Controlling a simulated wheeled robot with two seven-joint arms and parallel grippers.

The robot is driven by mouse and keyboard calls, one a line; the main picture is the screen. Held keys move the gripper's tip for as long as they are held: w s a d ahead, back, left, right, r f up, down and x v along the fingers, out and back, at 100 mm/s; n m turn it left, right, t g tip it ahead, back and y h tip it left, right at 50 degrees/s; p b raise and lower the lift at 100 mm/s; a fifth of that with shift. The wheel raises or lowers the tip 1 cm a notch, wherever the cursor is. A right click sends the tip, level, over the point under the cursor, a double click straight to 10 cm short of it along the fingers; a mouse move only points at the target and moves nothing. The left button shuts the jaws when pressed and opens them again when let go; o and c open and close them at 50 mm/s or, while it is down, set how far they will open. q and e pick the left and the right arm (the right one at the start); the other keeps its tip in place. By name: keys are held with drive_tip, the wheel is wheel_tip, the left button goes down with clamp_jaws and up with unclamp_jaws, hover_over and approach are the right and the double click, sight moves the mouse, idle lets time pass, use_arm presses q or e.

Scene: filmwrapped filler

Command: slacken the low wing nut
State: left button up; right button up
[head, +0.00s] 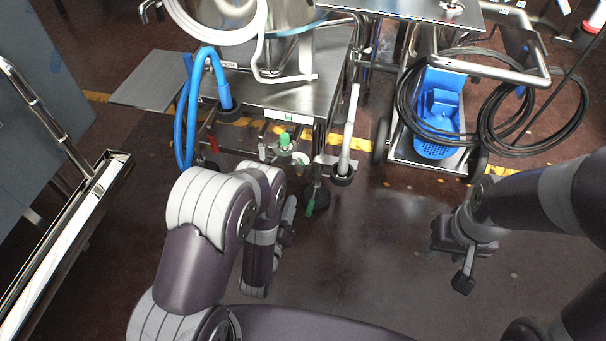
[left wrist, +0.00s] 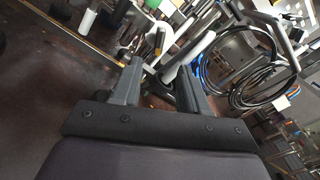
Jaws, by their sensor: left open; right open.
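The steel filler machine (head: 262,92) stands ahead at the top centre of the head view. Below its deck are small fittings: a green-capped valve (head: 284,140), a red handle (head: 213,143) and a green handle (head: 310,207). I cannot make out which fitting is the low wing nut. My left gripper (head: 289,217) is in front of these fittings, partly hidden by my own arm. In the left wrist view the left gripper's fingers (left wrist: 160,70) are apart, with a grey tube (left wrist: 188,55) beyond them. My right gripper (head: 453,262) is open and empty over the floor at the right.
A trolley with a blue basket (head: 438,115) and coiled black hoses (head: 530,115) stands at the back right. A blue hose (head: 184,125) loops beside the machine. A steel-framed unit (head: 62,235) stands at the left. The floor (head: 380,235) between my grippers is clear.

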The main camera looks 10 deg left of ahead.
sight(295, 169)
use_arm(q)
drive_tip(key=w+b, duration=0.1)
drive_tip(key=w, duration=0.4)
drive_tip(key=w+b, duration=0.2)
drive_tip(key=w, duration=0.3)
drive_tip(key=shift+w+d+f+b, duration=0.15)
drive_tip(key=shift+w+d+b, duration=0.05)
drive_tip(key=shift+w+b, duration=0.1)
drive_tip(key=shift+w, duration=0.7)
drive_tip(key=shift+r, duration=0.2)
clamp_jaws()
